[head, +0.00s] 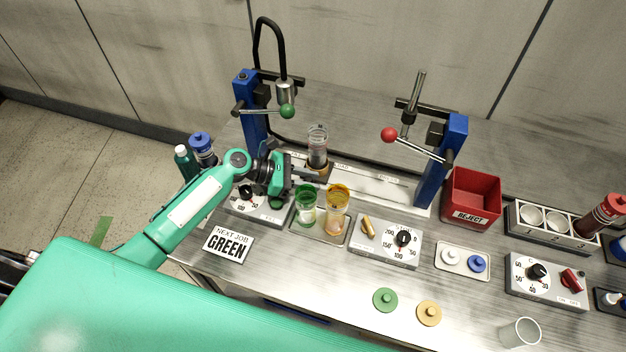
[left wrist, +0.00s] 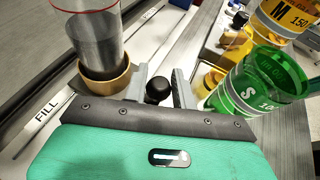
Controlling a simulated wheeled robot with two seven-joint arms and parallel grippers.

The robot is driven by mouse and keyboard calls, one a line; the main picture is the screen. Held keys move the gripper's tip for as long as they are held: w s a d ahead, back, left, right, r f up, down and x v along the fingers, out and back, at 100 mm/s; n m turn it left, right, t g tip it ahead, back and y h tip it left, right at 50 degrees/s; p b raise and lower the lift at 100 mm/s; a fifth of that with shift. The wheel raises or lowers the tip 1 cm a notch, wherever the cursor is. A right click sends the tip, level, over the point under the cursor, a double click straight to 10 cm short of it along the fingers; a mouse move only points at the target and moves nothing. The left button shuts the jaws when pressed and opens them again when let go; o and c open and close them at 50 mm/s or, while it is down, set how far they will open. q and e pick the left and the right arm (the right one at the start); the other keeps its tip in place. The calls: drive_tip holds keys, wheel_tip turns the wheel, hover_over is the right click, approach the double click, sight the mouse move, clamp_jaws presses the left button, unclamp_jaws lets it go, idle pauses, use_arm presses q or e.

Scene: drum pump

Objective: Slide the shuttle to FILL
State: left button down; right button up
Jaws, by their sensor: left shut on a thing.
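The shuttle is a tan ring-shaped holder (head: 320,172) on the pale rail. It carries an upright clear cylinder (head: 317,146) with grey contents; holder (left wrist: 106,84) and cylinder (left wrist: 97,42) also show in the left wrist view. My left gripper (head: 307,177) is shut on the shuttle's black knob (left wrist: 158,90), with a finger on either side. The FILL label (left wrist: 46,110) lies on the rail left of the holder in the wrist view. In the head view, the holder stands on the left part of the rail, near the blue post with the green-knobbed lever (head: 287,111).
Green (head: 306,206) and orange (head: 337,212) cups stand in a tray close in front of my gripper. A dial box (head: 254,207) sits below my left wrist. A blue press post (head: 441,160) stands at the rail's right end. The rail between (head: 375,186) is clear.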

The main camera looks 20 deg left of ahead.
use_arm(q)
drive_tip(key=a, duration=0.3)
drive_tip(key=shift+w+a, duration=0.1)
drive_tip(key=shift+a, duration=0.3)
drive_tip(key=c, duration=1.5)
unclamp_jaws()
drive_tip(key=shift+d, duration=0.1)
drive_tip(key=shift+o, duration=0.3)
